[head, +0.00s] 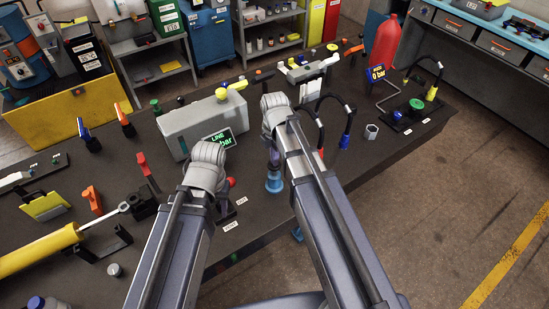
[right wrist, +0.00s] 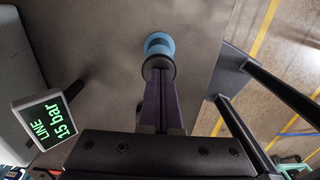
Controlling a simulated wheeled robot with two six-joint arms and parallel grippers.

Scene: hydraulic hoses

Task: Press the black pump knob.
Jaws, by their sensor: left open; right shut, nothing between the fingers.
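The black pump knob (right wrist: 158,66) is a round disc on top of a blue cylinder (right wrist: 158,42) in the right wrist view. In the head view the blue cylinder (head: 273,184) stands on the bench, and my right gripper (head: 273,163) is just above it, covering most of the knob. My right gripper (right wrist: 161,82) is shut and empty, with its fingertips at the knob's edge in the picture; I cannot tell if they touch. My left gripper (head: 226,204) is mostly hidden behind its wrist, low beside a red ball knob (head: 231,181). It is open.
A grey tank (head: 192,125) stands behind, with a green LINE display (right wrist: 43,119) reading 15 bar. Black hoses arch at the right.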

